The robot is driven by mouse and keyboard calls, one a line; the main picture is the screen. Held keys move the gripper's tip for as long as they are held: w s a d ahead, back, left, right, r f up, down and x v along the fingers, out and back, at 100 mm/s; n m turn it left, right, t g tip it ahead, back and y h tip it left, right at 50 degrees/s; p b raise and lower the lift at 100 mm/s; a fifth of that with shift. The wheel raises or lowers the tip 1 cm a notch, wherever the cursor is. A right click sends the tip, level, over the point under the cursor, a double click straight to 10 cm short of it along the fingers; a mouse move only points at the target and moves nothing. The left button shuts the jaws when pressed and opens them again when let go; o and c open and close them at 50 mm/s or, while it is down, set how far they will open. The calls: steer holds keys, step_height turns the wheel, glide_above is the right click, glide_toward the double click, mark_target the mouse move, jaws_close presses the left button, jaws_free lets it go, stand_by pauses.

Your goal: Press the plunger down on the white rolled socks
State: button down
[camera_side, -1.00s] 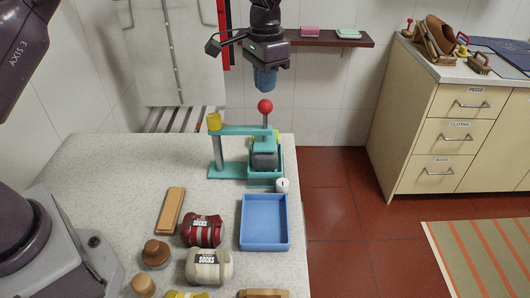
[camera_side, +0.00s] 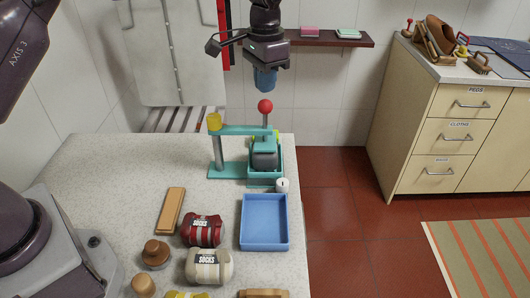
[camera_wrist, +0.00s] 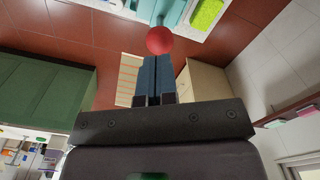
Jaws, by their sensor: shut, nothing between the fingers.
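The teal press (camera_side: 219,171) stands at the far end of the stone worktop. Its plunger has a red ball knob (camera_side: 265,106) on top, which also shows in the wrist view (camera_wrist: 159,40). A dark rolled bundle (camera_side: 264,160) sits in the press under the plunger. White rolled socks (camera_side: 209,266) with a "SOCKS" label lie at the near part of the worktop, outside the press. Red rolled socks (camera_side: 203,230) lie just behind them. My gripper (camera_side: 265,86) is shut and empty, pointing down above the red knob, with a small gap between. Its blue fingers (camera_wrist: 157,75) are together in the wrist view.
A blue tray (camera_side: 287,240) lies right of the socks, with a small white cylinder (camera_side: 282,185) behind it. A wooden block (camera_side: 171,211) and a wooden knob piece (camera_side: 156,254) lie to the left. The worktop left of the press is clear.

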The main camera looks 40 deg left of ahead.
mark_target(265, 101)
steer(key=shift+f, duration=0.2)
steer(key=shift+f, duration=1.45)
steer(key=shift+s+f, duration=0.1)
steer(key=shift+f, duration=0.15)
stand_by(1.9)
steer(key=shift+r, duration=3.35)
steer(key=shift+w, duration=0.2)
